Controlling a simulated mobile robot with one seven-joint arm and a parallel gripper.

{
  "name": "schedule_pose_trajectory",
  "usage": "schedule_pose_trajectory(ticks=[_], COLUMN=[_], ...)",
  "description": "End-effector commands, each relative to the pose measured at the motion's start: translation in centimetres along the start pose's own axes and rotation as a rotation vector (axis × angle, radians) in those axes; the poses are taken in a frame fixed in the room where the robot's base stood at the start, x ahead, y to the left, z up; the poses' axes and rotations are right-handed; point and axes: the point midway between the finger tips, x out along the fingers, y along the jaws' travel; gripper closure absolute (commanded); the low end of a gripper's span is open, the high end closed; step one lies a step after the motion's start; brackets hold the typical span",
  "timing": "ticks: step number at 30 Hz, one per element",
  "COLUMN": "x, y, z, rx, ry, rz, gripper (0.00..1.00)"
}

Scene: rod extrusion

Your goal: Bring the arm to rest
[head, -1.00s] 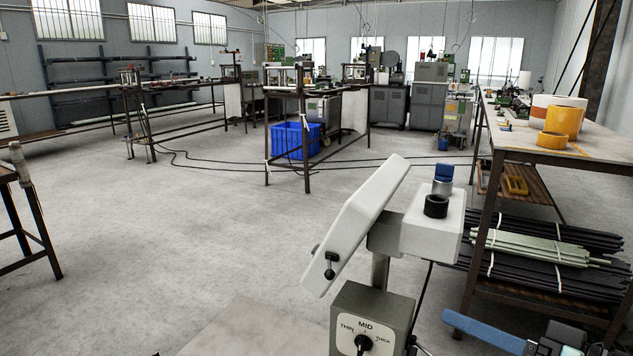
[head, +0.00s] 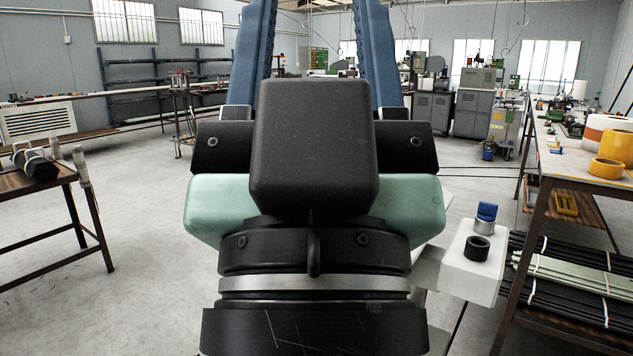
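My gripper (head: 313,22) fills the middle of the head view, close to the camera, with its black and green body below and two long blue fingers pointing up and away. The fingers stand well apart, and the background shows between them. Nothing is seen held in the part that shows. The fingertips are cut off by the top edge of the picture. My wrist hides much of the floor and the machine behind it.
A white machine part (head: 474,262) with a blue-topped knob stands just right of my wrist. At right, a workbench (head: 560,130) holds yellow and orange rolls, with bundled rods (head: 570,275) below. A brown table (head: 45,180) stands at left. Floor between is open.

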Motion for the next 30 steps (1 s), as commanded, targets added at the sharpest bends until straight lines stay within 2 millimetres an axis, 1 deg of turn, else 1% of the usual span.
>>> schedule_pose_trajectory(ticks=[1,18,21,24,27,30], x=[2.5,15.5,17.2,18.4,19.0,19.2], y=[0.0,0.0,0.0,0.0,0.0,0.0], z=[-2.3,-14.3,-15.9,-17.1,-17.6,-17.8], rx=[0.0,0.0,0.0,0.0,0.0,0.0], ry=[-0.001,-0.005,-0.005,-0.005,-0.005,-0.005], rz=[0.0,-0.001,-0.001,-0.002,-0.002,-0.002], gripper=[0.49,0.49,0.49,0.49,0.49,0.49])
